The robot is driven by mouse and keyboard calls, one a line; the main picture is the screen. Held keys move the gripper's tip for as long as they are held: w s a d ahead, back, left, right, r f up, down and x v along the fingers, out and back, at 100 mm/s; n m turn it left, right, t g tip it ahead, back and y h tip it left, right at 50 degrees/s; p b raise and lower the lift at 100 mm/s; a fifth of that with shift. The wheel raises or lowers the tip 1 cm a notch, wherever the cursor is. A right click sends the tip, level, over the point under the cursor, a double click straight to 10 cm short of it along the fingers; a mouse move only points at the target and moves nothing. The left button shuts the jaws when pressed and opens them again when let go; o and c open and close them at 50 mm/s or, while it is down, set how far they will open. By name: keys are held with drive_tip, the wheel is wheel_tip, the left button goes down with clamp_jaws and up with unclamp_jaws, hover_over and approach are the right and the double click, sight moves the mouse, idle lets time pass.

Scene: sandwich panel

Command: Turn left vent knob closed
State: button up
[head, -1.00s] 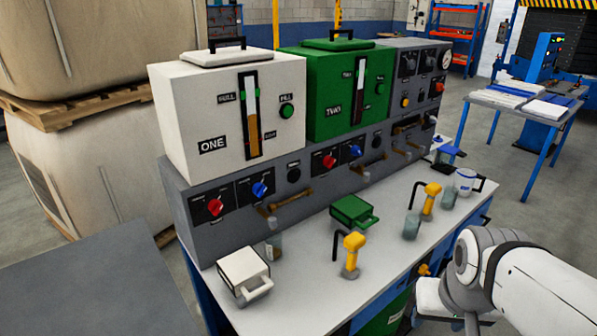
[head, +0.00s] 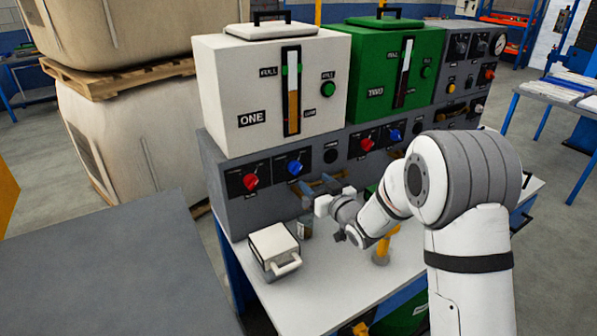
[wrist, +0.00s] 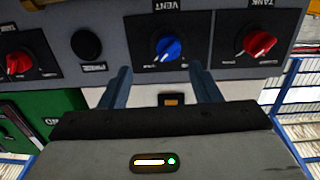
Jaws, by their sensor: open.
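The left vent knob is blue (head: 295,168) and sits on the grey panel below the white tank marked ONE. In the wrist view the blue knob (wrist: 168,48) shows upside down under its VENT label, its grip slightly tilted. My gripper (head: 318,188) is in front of the panel, just right of and below the knob in the head view. In the wrist view my gripper (wrist: 160,72) is open and empty, its two fingers pointing at the panel with the knob beyond and between them. The fingers look apart from the knob.
A red tank knob (head: 250,181) is left of the vent knob, a black round button (head: 331,155) right of it.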

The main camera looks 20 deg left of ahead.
sight(299, 171)
drive_tip(key=shift+y, duration=0.4)
drive_tip(key=shift+s+a+p+x, duration=0.1)
drive_tip(key=shift+p+x, duration=0.15)
drive_tip(key=shift+x, duration=1.1)
drive_tip(key=shift+s+a+p+x, duration=0.15)
drive_tip(key=shift+p+x, duration=0.1)
drive_tip(key=shift+x, duration=1.15)
drive_tip(key=shift+s+a+p+x, duration=0.1)
drive_tip(key=shift+p+x, duration=0.15)
drive_tip(key=shift+x, duration=1.1)
drive_tip(key=shift+f, duration=0.15)
drive_tip(key=shift+c, duration=0.4)
